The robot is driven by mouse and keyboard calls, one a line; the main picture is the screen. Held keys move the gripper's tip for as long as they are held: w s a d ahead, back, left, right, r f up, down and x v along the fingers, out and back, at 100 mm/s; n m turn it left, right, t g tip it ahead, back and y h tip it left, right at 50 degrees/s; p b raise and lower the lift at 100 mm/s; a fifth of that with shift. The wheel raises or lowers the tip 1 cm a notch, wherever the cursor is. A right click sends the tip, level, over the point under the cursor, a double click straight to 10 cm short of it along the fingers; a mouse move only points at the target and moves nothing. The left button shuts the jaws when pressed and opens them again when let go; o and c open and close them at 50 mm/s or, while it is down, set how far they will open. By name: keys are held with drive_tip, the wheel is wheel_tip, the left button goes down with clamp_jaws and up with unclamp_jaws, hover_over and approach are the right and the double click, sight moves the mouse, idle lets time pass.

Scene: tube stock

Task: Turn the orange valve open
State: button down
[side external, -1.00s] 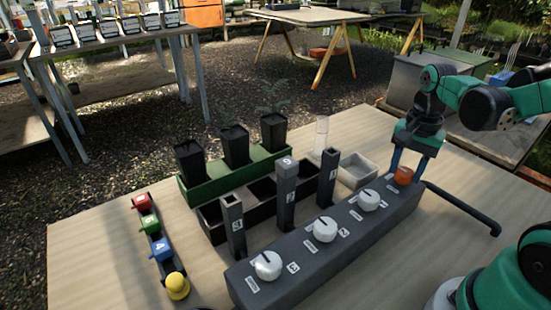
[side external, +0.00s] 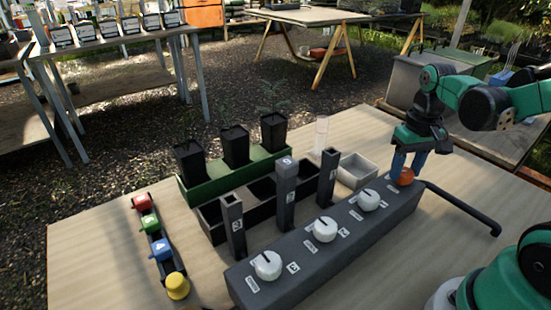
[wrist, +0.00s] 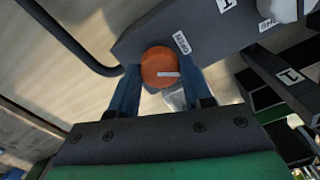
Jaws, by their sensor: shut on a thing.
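The orange valve (side external: 405,177) is a round knob at the right end of the dark grey block (side external: 330,247). It also shows in the wrist view (wrist: 160,67), where a pale mark on its top lies nearly level, pointing right. My gripper (side external: 405,165) is above that end of the block, with its blue fingers down around the knob. In the wrist view one finger (wrist: 128,90) is on the left of the knob and the other (wrist: 192,84) on the right, both close against it. The gripper is shut on the valve. The contact faces are partly hidden.
Several white knobs (side external: 368,200) sit along the same block. A black pipe (side external: 462,209) runs from its right end. A clear tube (side external: 321,134) and a grey open box (side external: 357,171) stand behind. The green tray (side external: 214,192) holds black pots.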

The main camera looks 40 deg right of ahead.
sight(405, 171)
drive_tip(key=n, duration=0.6)
drive_tip(key=shift+n, duration=0.3)
idle(0.4)
drive_tip(key=shift+c, duration=1.8)
unclamp_jaws()
drive_tip(key=shift+r, duration=0.1)
drive_tip(key=shift+r, duration=2.7)
